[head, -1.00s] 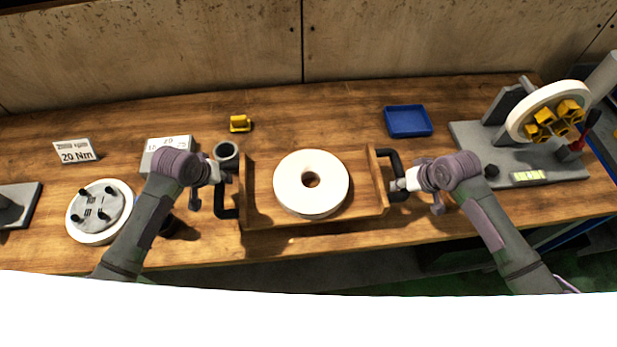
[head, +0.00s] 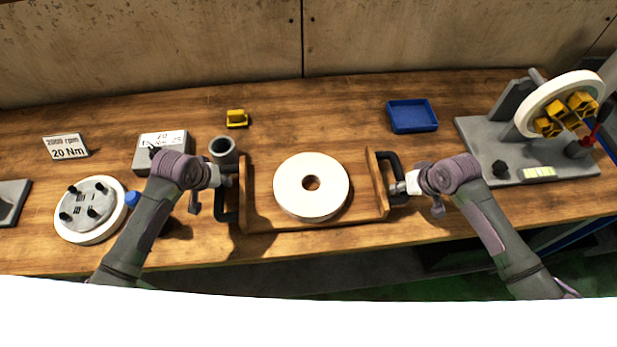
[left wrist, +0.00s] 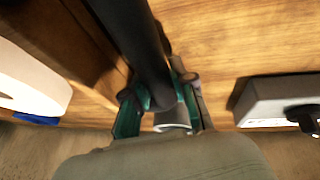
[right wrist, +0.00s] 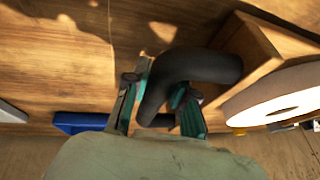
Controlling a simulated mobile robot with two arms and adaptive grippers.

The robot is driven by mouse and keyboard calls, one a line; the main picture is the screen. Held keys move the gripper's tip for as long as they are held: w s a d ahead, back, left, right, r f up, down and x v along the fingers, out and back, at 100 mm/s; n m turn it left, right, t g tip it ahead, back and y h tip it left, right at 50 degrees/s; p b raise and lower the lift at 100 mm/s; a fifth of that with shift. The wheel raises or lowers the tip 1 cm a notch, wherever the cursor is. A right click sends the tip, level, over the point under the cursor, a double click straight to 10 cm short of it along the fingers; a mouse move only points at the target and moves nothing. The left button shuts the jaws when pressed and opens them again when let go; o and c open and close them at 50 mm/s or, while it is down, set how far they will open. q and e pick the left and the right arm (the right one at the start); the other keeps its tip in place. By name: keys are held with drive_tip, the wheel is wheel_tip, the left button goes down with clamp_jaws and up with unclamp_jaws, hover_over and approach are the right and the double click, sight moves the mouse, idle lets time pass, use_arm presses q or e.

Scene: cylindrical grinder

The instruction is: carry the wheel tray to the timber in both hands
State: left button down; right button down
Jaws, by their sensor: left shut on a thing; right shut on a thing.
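The wooden wheel tray (head: 265,222) is in the middle of the head view, with a white grinding wheel (head: 290,188) lying flat in it. It has a black handle at each end. My left gripper (head: 226,178) is shut on the left handle (head: 226,215), which also shows between the fingers in the left wrist view (left wrist: 148,50). My right gripper (head: 400,187) is shut on the right handle (head: 388,158), seen also in the right wrist view (right wrist: 205,66). I cannot tell for sure whether the tray is clear of the bench. I cannot make out the timber.
A grey cup (head: 222,150) stands close behind the left handle. A grey box (head: 150,160), a flanged wheel (head: 112,222) and a sign (head: 66,148) are at left. A blue bin (head: 412,116) and a balancing stand (head: 530,158) are at right. A yellow block (head: 237,118) lies behind.

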use_arm(q)
drive_tip(key=shift+w+f, duration=0.15)
drive_tip(key=shift+f, duration=0.05)
use_arm(e)
drive_tip(key=shift+w+f, duration=0.15)
drive_tip(key=shift+f, duration=0.05)
use_arm(q)
drive_tip(key=c, duration=1.3)
unclamp_jaws()
drive_tip(key=shift+s+f, duration=0.1)
drive_tip(key=shift+s, duration=0.1)
use_arm(e)
drive_tip(key=c, duration=1.3)
unclamp_jaws()
drive_tip(key=shift+s+f, duration=0.1)
drive_tip(key=shift+s, duration=0.1)
use_arm(q)
drive_tip(key=o, duration=0.3)
drive_tip(key=shift+s, duration=0.15)
use_arm(e)
drive_tip(key=o, duration=0.3)
drive_tip(key=shift+s, duration=0.15)
use_arm(q)
drive_tip(key=shift+o, duration=0.2)
use_arm(e)
drive_tip(key=shift+o, duration=0.2)
